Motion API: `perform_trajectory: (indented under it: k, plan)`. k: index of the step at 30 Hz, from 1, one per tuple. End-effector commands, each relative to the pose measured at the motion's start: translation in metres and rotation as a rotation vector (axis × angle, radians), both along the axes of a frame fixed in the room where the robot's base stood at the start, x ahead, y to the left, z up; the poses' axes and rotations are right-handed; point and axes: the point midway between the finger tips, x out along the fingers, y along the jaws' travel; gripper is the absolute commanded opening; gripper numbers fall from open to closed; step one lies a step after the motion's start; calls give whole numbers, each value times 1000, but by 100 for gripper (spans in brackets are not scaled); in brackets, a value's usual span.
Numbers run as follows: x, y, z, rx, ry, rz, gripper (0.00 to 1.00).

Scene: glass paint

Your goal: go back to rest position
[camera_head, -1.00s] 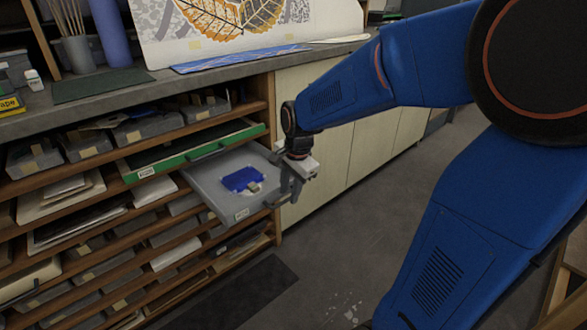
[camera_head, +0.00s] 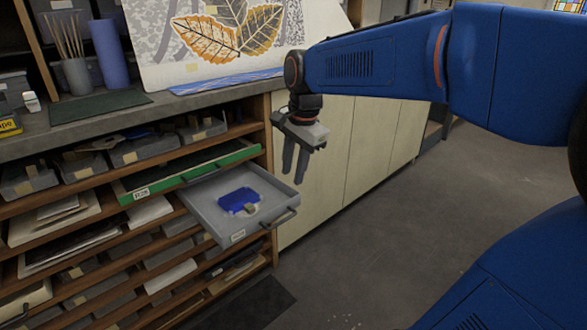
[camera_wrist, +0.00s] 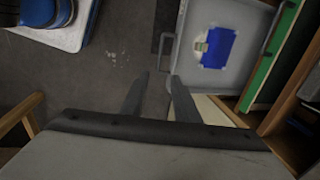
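My gripper (camera_head: 295,165) hangs fingers-down to the right of the pulled-out grey drawer (camera_head: 208,204), above the floor in front of the pale cabinet doors. In the wrist view my gripper (camera_wrist: 160,82) shows two dark fingers apart with only floor between them, so it is open and empty. The grey drawer (camera_wrist: 193,62) also shows there, beyond the fingers. A blue piece (camera_head: 238,197) with a small beige object (camera_head: 250,208) lies in the drawer.
A green-edged tray (camera_head: 185,172) sticks out slightly above the drawer. The worktop (camera_head: 160,108) carries a leaf print, a blue roll and a jar of sticks. The floor (camera_head: 430,215) to the right is clear. A wooden piece (camera_wrist: 18,118) stands at left in the wrist view.

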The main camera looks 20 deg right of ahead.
Motion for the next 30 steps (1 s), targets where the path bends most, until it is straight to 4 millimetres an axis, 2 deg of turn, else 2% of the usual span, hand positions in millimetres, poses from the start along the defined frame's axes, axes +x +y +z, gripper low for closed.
perform_trajectory:
  k: [18, 23, 30]
  plan:
    - [-5, 0, 1, -5, -6, 23, 28]
    - [-34, -2, -3, -44, -43, 168, 28]
    - [-99, -7, -23, -159, -126, 535, 28]
